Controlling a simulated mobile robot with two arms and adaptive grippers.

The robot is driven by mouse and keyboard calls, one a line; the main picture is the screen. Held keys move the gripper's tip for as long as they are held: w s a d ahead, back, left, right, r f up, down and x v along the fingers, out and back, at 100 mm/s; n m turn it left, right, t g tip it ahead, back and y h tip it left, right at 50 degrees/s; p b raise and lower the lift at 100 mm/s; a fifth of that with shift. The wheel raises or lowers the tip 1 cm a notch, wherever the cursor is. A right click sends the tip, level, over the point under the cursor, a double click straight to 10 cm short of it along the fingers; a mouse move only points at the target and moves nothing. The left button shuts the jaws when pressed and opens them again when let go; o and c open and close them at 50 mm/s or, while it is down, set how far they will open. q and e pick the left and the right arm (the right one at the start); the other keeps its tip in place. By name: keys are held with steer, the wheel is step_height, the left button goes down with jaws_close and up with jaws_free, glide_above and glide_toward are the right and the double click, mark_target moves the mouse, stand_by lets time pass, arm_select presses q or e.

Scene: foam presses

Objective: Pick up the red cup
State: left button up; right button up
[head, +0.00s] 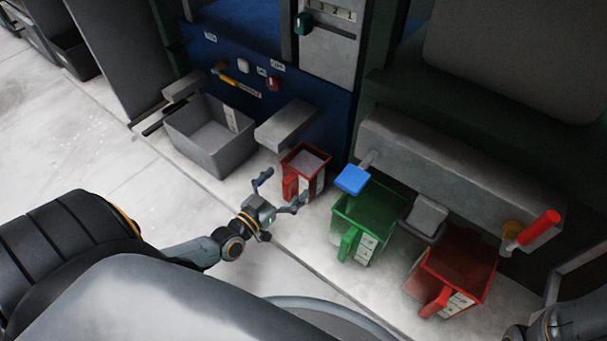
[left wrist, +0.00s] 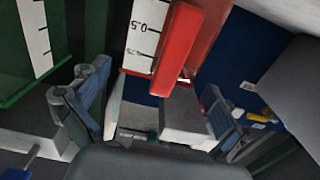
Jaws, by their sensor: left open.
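A small red cup (head: 307,165) with a greyish inside stands upright on the pale ledge in front of the blue panel. Its handle and white scale strip face my side; the red handle (left wrist: 178,45) shows large in the left wrist view. My left gripper (head: 280,194) is open just in front of this cup, fingers spread toward the handle. In the left wrist view the open fingers (left wrist: 155,105) lie either side of the handle's line, with no visible grip. A larger red cup (head: 470,258) stands further right. My right gripper is out of sight; only part of my right arm shows.
A green cup (head: 368,222) stands between the two red cups, close to the left gripper's right. A grey bin (head: 212,150) is left of the small cup. A blue paddle (head: 352,179) and a red-handled lever (head: 538,228) stick out. The floor at left is clear.

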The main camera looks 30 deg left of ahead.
mark_target(295, 174)
arm_select(q)
steer(key=shift+w, duration=0.55)
steer(key=shift+w+b, duration=0.35)
steer(key=shift+b, duration=0.2)
steer(key=w+b, duration=0.3)
steer(key=w, duration=0.1)
steer(key=shift+w+d+r, duration=0.1)
steer(key=shift+w+d, duration=0.05)
steer(key=shift+c, duration=0.4)
steer(key=shift+r, duration=0.1)
steer(key=c, duration=1.3)
steer(key=shift+r, duration=0.1)
